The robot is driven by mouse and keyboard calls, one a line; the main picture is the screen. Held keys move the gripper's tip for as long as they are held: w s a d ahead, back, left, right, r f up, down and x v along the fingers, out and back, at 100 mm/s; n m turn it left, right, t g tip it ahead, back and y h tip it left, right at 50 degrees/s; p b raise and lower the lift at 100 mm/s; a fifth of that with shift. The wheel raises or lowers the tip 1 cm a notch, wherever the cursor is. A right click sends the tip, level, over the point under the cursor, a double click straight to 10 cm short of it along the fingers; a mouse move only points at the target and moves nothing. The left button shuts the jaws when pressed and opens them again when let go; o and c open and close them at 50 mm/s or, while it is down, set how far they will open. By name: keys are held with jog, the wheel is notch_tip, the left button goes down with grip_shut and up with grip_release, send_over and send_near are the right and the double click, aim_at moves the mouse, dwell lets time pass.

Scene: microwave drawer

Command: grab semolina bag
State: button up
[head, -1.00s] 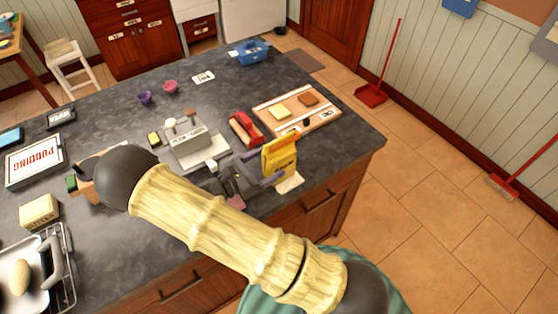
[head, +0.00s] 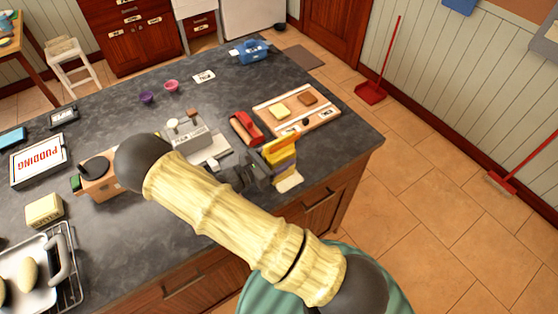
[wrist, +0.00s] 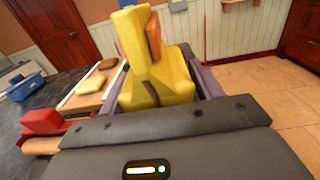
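The semolina bag appears to be the yellow bag (head: 283,150) standing near the right front edge of the dark counter. My gripper (head: 262,168) is low at its near side and hides part of it. In the wrist view the yellow bag (wrist: 152,80) is between my two purple-grey fingers (wrist: 155,85), with an orange patch on its upper part. The fingers are spread wide, one on each side of the bag. Whether they touch it is hard to see. The bag stands on the counter and any label is hidden.
A red item (head: 246,127) stands just left of the bag. A wooden board (head: 297,108) with bread-like slices lies behind it. A grey scale-like stand (head: 188,137) is farther left. The counter's right edge is close, with open floor beyond.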

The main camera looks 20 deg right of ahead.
aim_at(279, 139)
jog(key=c, duration=1)
notch_tip(279, 139, up, 10)
jog(key=shift+r+b, duration=0.1)
jog(key=shift+b, duration=0.85)
